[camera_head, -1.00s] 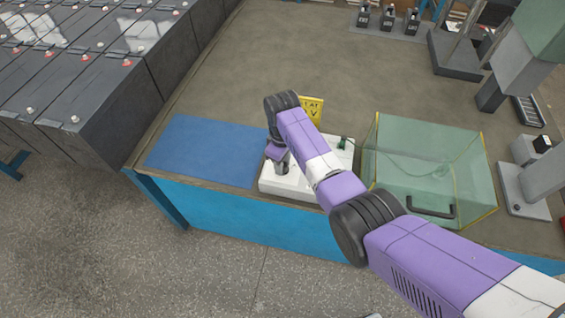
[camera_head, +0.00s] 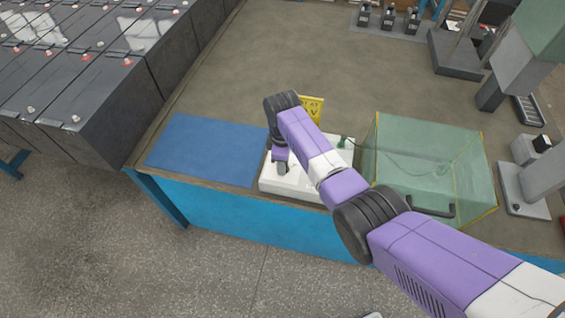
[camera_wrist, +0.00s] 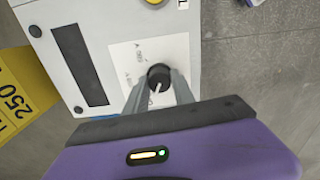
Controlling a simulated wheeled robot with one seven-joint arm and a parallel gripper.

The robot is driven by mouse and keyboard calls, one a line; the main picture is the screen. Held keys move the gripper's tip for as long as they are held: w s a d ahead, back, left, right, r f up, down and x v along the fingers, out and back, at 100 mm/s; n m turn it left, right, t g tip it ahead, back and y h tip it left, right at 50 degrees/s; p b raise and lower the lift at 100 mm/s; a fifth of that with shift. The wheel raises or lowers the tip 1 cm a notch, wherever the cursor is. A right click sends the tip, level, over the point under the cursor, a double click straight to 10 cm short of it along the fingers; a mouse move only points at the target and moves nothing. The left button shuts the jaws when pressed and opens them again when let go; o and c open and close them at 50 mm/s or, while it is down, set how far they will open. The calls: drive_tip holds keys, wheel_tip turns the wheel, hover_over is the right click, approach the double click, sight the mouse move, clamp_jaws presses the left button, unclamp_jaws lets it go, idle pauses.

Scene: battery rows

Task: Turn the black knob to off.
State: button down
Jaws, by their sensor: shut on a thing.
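The black knob (camera_wrist: 158,75) is round with a white pointer line. It sits on a pale label plate on the white box (camera_wrist: 80,14), between the fingertips of my gripper (camera_wrist: 159,82) in the wrist view. The fingers are shut on the knob from both sides. The pointer line runs toward the lower left in the wrist view. The label marks beside the knob are too small to read. In the head view the white box (camera_head: 300,186) stands on the bench, and my gripper (camera_head: 281,170) points down onto its left part. The knob is hidden there.
A blue mat (camera_head: 205,150) lies left of the box. A clear green case (camera_head: 425,165) with a dark handle stands close on the right. A yellow sign (camera_head: 313,107) stands behind the box. The bench behind is largely clear.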

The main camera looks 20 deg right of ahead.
drive_tip(key=shift+w+r, duration=0.15)
drive_tip(key=c, duration=1.1)
unclamp_jaws()
drive_tip(key=shift+o, duration=0.2)
wheel_tip(320, 180, up, 8)
drive_tip(key=shift+f, duration=0.15)
